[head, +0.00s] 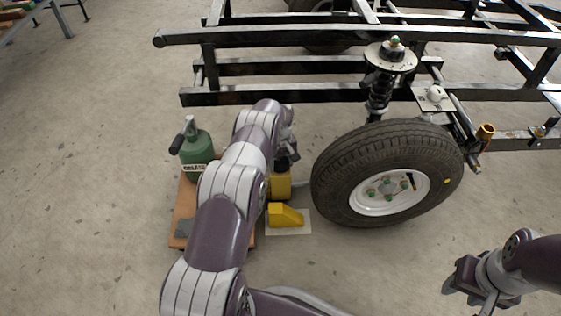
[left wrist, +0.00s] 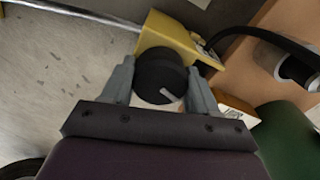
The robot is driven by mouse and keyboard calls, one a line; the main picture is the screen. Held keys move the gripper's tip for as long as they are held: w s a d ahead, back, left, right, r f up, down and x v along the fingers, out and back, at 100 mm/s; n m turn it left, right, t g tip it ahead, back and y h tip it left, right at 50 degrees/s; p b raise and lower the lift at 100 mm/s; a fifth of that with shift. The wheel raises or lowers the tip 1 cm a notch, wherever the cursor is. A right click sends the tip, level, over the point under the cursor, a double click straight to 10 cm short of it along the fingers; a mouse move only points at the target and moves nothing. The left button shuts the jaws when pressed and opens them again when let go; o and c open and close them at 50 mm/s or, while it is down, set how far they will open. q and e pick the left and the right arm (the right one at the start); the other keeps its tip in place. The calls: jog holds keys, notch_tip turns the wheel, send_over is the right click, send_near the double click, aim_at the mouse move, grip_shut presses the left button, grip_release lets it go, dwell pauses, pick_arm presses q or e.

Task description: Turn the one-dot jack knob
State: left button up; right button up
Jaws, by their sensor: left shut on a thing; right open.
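In the left wrist view a round black knob (left wrist: 160,77) with a pale pointer line sits on a yellow jack body (left wrist: 165,35). My left gripper (left wrist: 161,85) is shut on this knob, one grey finger on each side. In the head view the yellow jack (head: 281,185) stands left of the wheel, partly hidden by my left arm, and my left gripper (head: 285,153) is mostly hidden there too. No dot marking can be made out on the knob. My right gripper (head: 470,280) is open and empty at the lower right, away from the jack.
A tire (head: 335,170) stands just right of the jack under a black frame (head: 300,38). A yellow wedge block (head: 286,215) lies in front of the jack. A green bottle (head: 197,150) stands on a brown board (head: 184,215) at left.

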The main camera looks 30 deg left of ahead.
pick_arm(q)
jog(key=m, duration=0.4)
jog(key=shift+m, duration=0.3)
jog(key=m, duration=0.3)
jog(key=shift+m, duration=0.4)
jog(key=m, duration=0.4)
jog(key=shift+m, duration=1.7)
jog(key=shift+m, duration=0.3)
jog(key=o, duration=1)
jog(key=shift+o, duration=0.2)
